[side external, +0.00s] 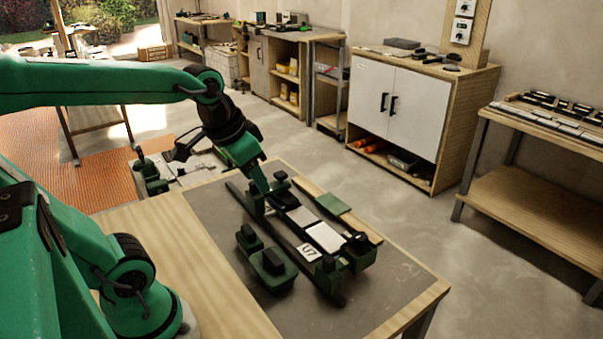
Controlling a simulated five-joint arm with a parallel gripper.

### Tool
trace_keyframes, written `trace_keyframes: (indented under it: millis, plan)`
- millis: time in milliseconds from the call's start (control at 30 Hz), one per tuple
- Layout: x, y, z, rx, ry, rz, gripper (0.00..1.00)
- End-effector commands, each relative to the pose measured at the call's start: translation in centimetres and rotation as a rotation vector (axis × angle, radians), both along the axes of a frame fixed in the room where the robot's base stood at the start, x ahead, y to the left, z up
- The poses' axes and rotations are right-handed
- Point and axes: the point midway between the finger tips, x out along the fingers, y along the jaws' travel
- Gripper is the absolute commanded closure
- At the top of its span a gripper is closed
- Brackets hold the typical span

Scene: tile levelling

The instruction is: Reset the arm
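My green arm reaches in from the left over the bench. My gripper (262,186) points down at the far left end of a dark green levelling fixture (330,284). Its fingertips are close to the fixture's end block; I cannot tell whether they touch it, or whether they are open or shut. A white tile (325,237) and a greyer tile (300,216) lie in a row in the fixture. A small white marked card (309,251) is beside them.
The fixture stands on a dark mat (385,300) on a wooden bench (225,292). A green block with black knobs (271,267) sits in front of it, and a flat green plate (332,204) lies behind. The mat's near right part is clear.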

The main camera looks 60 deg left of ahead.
Motion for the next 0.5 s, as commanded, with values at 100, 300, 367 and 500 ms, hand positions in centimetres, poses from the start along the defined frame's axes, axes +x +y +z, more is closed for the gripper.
trace_keyframes:
  millis: [100,300,367,500]
  plan:
    - [-1.6,-1.4,0.0,-0.014,-0.044,-0.008,0.6]
    - [-3.2,-2.8,-0.3,-0.036,-0.091,-0.011,0.6]
    - [-3.5,-3.0,-0.4,-0.041,-0.098,-0.012,0.6]
    - [-3.8,-3.2,-0.5,-0.045,-0.104,-0.012,0.6]
